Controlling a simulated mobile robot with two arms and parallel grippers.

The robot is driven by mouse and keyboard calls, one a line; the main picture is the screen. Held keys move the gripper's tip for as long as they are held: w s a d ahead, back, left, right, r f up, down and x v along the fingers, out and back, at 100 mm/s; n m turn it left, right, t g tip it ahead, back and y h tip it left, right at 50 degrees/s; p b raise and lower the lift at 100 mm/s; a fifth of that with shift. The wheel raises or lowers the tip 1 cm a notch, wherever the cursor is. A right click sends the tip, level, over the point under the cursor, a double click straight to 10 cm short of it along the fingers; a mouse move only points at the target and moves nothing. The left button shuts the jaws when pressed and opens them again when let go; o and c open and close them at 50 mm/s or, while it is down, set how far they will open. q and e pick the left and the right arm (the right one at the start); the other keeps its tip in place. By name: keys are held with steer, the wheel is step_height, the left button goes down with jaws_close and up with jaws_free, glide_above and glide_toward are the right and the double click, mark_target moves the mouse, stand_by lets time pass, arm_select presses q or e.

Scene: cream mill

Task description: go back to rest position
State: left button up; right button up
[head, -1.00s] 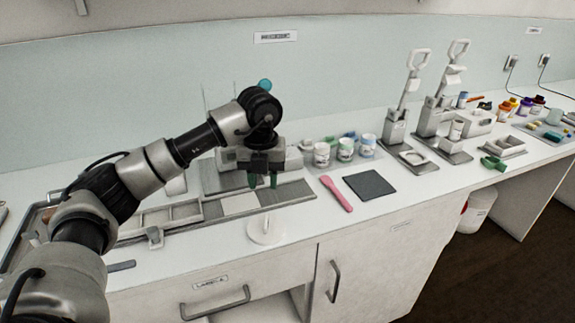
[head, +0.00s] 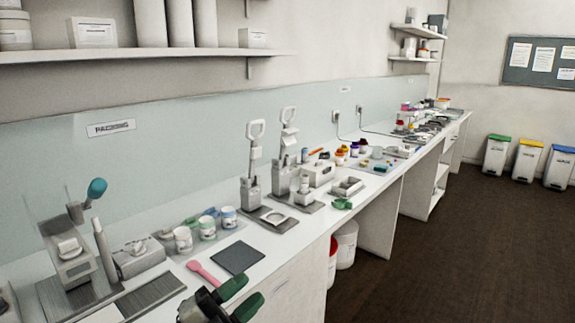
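My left gripper (head: 240,297) shows at the bottom of the head view, in front of the bench's front edge. Its two green fingers are spread apart with nothing between them. The rest of the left arm is mostly out of the frame. My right gripper does not show. The white bench (head: 285,248) runs from the lower left to the far right.
A pink spatula (head: 205,273) and a dark square mat (head: 238,258) lie near the gripper. Several white jars (head: 207,228) stand behind them. Two lever presses (head: 252,190) stand farther along. Bins (head: 346,243) stand under the bench. The dark floor (head: 440,250) at right is clear.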

arm_select(q)
steer(key=s+a+f+n+t+y, duration=0.3)
steer(key=a+f+n+y, duration=0.9)
steer(key=n+y, duration=0.65)
steer(key=s+a+f+n+g, duration=0.1)
steer(key=s+f+g, duration=0.55)
steer(key=s, duration=0.35)
steer(key=s+a+f+n+g, duration=0.1)
steer(key=s+f+n+g, duration=0.1)
steer(key=s+f+g, duration=0.55)
steer(key=s+f, duration=0.2)
steer(key=f, duration=1.2)
steer(key=s+f, duration=0.2)
steer(key=f, duration=1.2)
steer(key=s+a+f+g, duration=0.1)
steer(key=s+a+f, duration=0.1)
steer(key=s+f, duration=1.2)
steer(key=shift+s+a+f, duration=0.15)
steer(key=shift+s+a, duration=0.05)
steer(key=shift+s, duration=0.75)
